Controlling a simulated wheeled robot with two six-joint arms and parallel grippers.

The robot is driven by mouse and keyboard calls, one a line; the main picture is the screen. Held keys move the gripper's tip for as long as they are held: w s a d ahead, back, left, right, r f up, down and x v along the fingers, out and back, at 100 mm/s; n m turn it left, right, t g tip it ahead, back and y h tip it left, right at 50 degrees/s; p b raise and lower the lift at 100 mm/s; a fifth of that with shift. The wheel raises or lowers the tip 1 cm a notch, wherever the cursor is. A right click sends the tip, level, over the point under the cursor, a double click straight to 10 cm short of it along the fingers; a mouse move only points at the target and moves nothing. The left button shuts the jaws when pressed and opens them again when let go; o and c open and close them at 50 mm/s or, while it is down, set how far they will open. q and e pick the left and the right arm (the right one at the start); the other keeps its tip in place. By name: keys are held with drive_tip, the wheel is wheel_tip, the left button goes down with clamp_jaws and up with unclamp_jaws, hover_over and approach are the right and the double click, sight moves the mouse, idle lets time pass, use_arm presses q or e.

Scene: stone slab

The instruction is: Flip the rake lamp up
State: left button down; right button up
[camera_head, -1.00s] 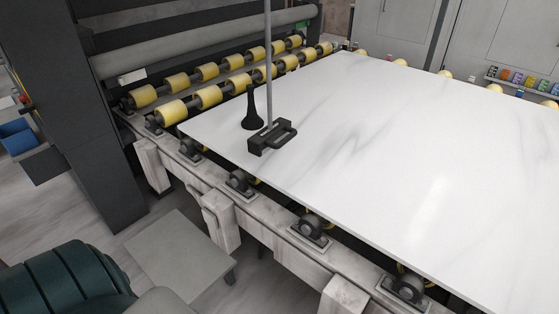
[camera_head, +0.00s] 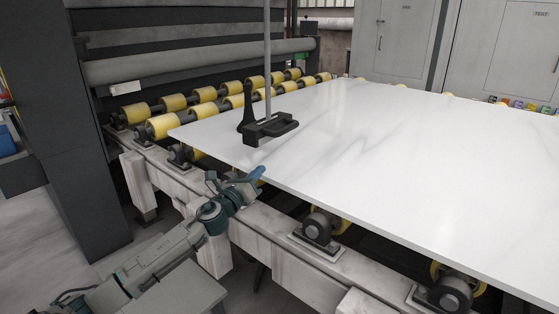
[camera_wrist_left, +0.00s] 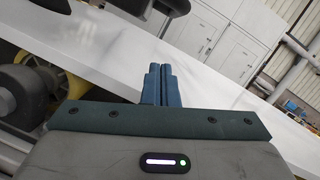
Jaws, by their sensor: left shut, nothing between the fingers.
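The rake lamp (camera_head: 268,130) stands on the near left part of the white slab (camera_head: 390,150). It has a black base with a loop handle at its right and a thin grey pole rising out of the top of the head view. A black tapered upright piece (camera_head: 248,108) stands at the base's left; whether it is joined to the base is unclear. My left gripper (camera_head: 258,174) is at the slab's near edge, in front of the lamp and apart from it. Its blue fingers are together and empty, also in the left wrist view (camera_wrist_left: 159,70). My right gripper is out of view.
Yellow rollers (camera_head: 203,95) line the machine behind the slab's left end. Bearing blocks (camera_head: 321,226) and a pale frame rail run below the slab's near edge. The slab to the lamp's right is clear. Grey cabinets (camera_head: 410,40) stand at the back.

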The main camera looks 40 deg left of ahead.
use_arm(q)
drive_tip(key=r+m, duration=0.1)
drive_tip(key=r+m+h, duration=0.1)
drive_tip(key=r+m, duration=0.1)
drive_tip(key=shift+w+t, duration=0.2)
drive_tip(key=shift+t, duration=0.1)
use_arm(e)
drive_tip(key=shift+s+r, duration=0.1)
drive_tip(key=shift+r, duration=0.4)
use_arm(q)
drive_tip(key=shift+r, duration=0.1)
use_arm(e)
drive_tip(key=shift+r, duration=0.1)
